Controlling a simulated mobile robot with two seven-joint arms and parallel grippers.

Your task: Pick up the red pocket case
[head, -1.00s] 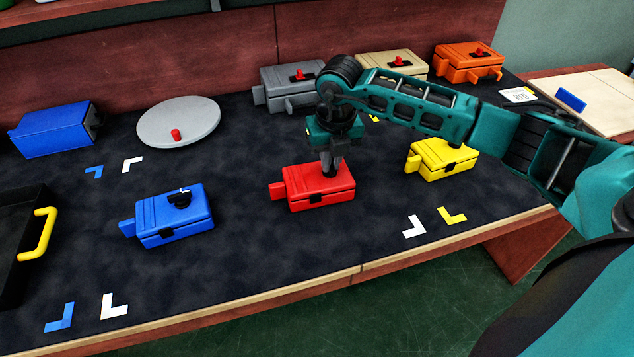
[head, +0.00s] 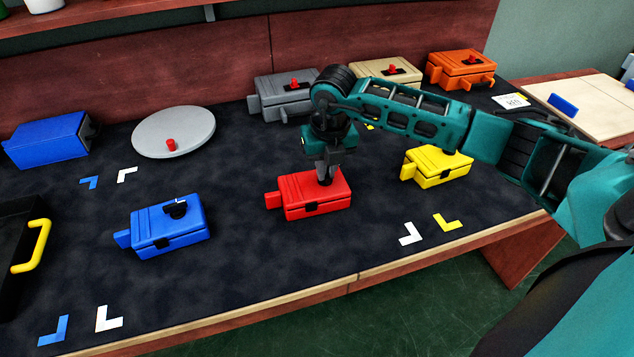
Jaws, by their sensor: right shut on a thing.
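The red pocket case (head: 302,201) is in the middle of the dark table in the head view, with a tab on its left side and a dark latch on its front. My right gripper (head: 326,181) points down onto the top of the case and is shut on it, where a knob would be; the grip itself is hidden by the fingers. I cannot tell any gap between the case and the table. My left gripper is not in view.
A blue case (head: 168,228) lies to the left and a yellow case (head: 436,168) to the right. Grey (head: 283,97), tan (head: 388,74) and orange (head: 460,72) cases stand behind. A grey disc (head: 172,128) and a black tray with a yellow handle (head: 38,248) are on the left.

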